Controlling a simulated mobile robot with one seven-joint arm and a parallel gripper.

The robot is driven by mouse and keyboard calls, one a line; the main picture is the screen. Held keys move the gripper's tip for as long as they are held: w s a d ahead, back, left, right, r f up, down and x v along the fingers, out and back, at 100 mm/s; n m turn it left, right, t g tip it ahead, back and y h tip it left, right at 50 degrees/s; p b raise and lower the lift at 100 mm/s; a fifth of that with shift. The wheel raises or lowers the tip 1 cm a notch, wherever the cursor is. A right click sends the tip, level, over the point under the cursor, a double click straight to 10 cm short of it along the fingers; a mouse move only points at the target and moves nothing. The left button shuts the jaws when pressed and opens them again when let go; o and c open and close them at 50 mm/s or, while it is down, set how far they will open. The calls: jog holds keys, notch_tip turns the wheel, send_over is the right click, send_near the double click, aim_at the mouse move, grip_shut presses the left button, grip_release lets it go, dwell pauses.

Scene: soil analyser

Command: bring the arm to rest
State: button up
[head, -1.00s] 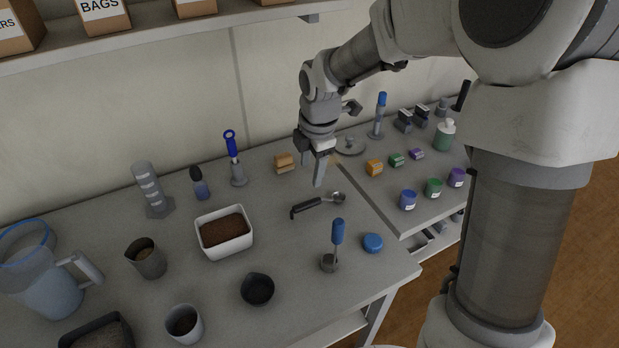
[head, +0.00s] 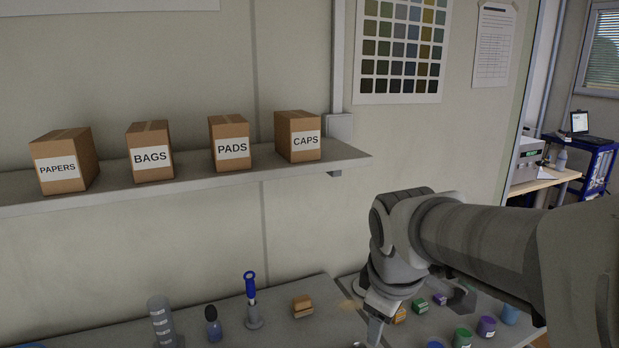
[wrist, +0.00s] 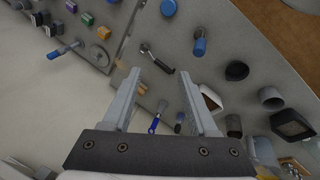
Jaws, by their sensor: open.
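My gripper (wrist: 160,75) shows in the wrist view with its two fingers apart and nothing between the tips. In the head view my gripper (head: 375,328) is low and right of centre, over the bench, with its lower end near the bottom edge of the picture. My arm reaches in from the right. In the wrist view a black-handled scoop (wrist: 157,58) lies on the bench below, seen between the fingers and apart from them.
A shelf (head: 220,176) with several labelled boxes runs along the wall. The bench (head: 285,318) holds a blue-handled tool (head: 251,300), a dark-topped bottle (head: 213,325), a wooden block (head: 302,306) and small coloured jars (head: 462,338). The wrist view shows a black bowl (wrist: 237,70).

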jog(key=s+d+r+m+t, duration=0.1)
jog(key=s+d+r+m, duration=0.1)
jog(key=s+m, duration=0.8)
jog(key=shift+s+d+r+t+y, duration=0.2)
jog(key=shift+s+d+t+y, duration=0.1)
jog(key=shift+s+d+y, duration=0.15)
jog(key=shift+a, duration=0.1)
jog(key=shift+c, duration=0.3)
